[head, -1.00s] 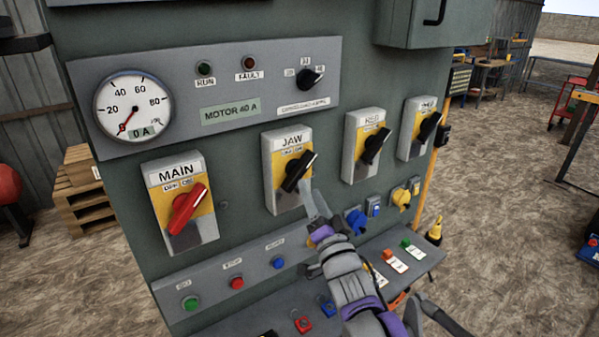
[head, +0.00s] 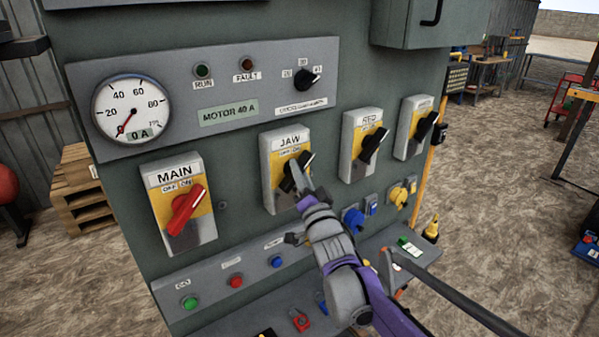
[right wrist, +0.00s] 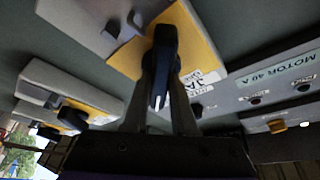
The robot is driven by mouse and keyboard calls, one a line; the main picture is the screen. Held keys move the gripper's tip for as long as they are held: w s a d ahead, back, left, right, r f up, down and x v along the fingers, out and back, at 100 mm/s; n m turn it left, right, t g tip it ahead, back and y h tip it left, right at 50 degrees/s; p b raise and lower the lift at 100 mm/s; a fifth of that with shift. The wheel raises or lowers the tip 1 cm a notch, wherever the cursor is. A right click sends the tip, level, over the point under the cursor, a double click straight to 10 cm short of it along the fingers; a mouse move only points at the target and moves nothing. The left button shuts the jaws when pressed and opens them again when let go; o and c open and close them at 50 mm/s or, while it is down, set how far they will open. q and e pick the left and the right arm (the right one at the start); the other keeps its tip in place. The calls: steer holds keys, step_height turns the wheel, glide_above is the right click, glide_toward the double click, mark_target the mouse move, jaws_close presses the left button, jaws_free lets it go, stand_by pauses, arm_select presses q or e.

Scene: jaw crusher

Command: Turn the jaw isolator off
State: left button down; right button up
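The jaw isolator (head: 270,170) is a grey box with a yellow plate and a black rotary handle (head: 306,160), under a JAW label in the head view. Its handle tilts up to the right, toward the right-hand label. My right gripper (head: 301,180) is at this handle. In the right wrist view, the black handle (right wrist: 164,50) lies between the two fingers (right wrist: 163,98), one on each side. The fingers are apart; firm contact does not show. My left gripper is not in view.
The MAIN isolator (head: 188,208) with a red handle is to the left. The RED isolator (head: 371,148) and another isolator (head: 416,128) are to the right. Push buttons (head: 235,281) and blue and yellow sockets (head: 352,220) sit below. A gauge panel (head: 230,85) is above.

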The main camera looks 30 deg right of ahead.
jaws_close()
steer(key=shift+n, duration=0.3)
steer(key=n+t+y+b, duration=0.1)
steer(key=n+y, duration=0.1)
steer(key=n, duration=0.2)
steer(key=shift+n, duration=0.4)
steer(key=n+y, duration=0.1)
steer(key=n, duration=0.2)
steer(key=n+y, duration=0.2)
steer(key=n, duration=0.1)
steer(key=shift+t+y+b, duration=0.3)
steer(key=shift+b, duration=0.1)
steer(key=n+y, duration=0.2)
steer(key=n, duration=0.1)
steer(key=n+y, duration=0.1)
steer(key=n, duration=0.3)
steer(key=shift+a+g+y, duration=0.1)
steer(key=shift+g+y, duration=0.3)
steer(key=n+g+y, duration=0.1)
steer(key=n, duration=0.2)
steer(key=n+y, duration=0.1)
steer(key=n, duration=0.2)
steer(key=shift+a+n+g+y, duration=0.1)
steer(key=shift+n+g+y, duration=0.2)
steer(key=shift+n+g, duration=0.1)
steer(key=o, duration=0.6)
jaws_free()
